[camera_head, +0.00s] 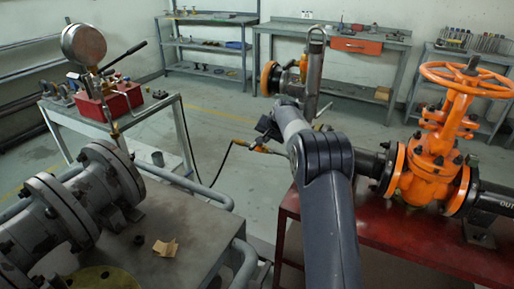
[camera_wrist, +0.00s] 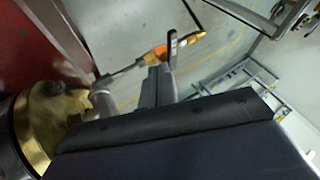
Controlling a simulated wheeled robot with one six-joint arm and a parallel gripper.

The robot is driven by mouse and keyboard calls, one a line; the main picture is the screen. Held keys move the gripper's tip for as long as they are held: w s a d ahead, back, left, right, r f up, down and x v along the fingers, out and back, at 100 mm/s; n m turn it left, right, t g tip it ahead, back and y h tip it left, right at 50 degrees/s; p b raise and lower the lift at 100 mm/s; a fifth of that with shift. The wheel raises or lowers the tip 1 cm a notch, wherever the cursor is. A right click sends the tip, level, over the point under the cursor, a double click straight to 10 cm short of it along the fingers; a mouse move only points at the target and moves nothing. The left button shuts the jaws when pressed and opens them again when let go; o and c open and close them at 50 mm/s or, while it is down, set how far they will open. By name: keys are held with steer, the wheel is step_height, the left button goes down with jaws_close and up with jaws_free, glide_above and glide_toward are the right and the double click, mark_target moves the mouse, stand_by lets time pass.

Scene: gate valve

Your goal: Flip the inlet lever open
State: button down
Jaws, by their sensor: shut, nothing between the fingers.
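The inlet valve, a small orange fitting on a silver pipe with a black hose at its far end, shows in the head view (camera_head: 258,147) and in the wrist view (camera_wrist: 152,58). A slim grey lever (camera_wrist: 172,47) stands up from the orange fitting in the wrist view. My gripper (camera_wrist: 157,80) is shut and empty, with its grey fingers close to the fitting and the foot of the lever. I cannot tell whether they touch. In the head view my own arm and wrist hide the fingertips and most of the lever.
The orange gate valve (camera_head: 432,165) with its handwheel stands on the red bench (camera_head: 440,240) at right. A grey flanged pipe (camera_head: 75,205) lies on the table at left. A red pump box (camera_head: 112,104) with a gauge stands behind. Blurred brass (camera_wrist: 38,125) is close at the wrist view's left.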

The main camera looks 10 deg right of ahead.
mark_target(256, 144)
steer(key=shift+w+f, duration=0.15)
steer(key=shift+w, duration=0.15)
steer(key=shift+f, duration=0.1)
steer(key=x, duration=0.9)
steer(key=shift+w+f, duration=0.2)
steer(key=shift+f, duration=0.05)
steer(key=shift+a+p, duration=0.1)
steer(key=shift+p, duration=0.2)
steer(key=shift+a+m, duration=0.2)
steer(key=shift+m, duration=0.2)
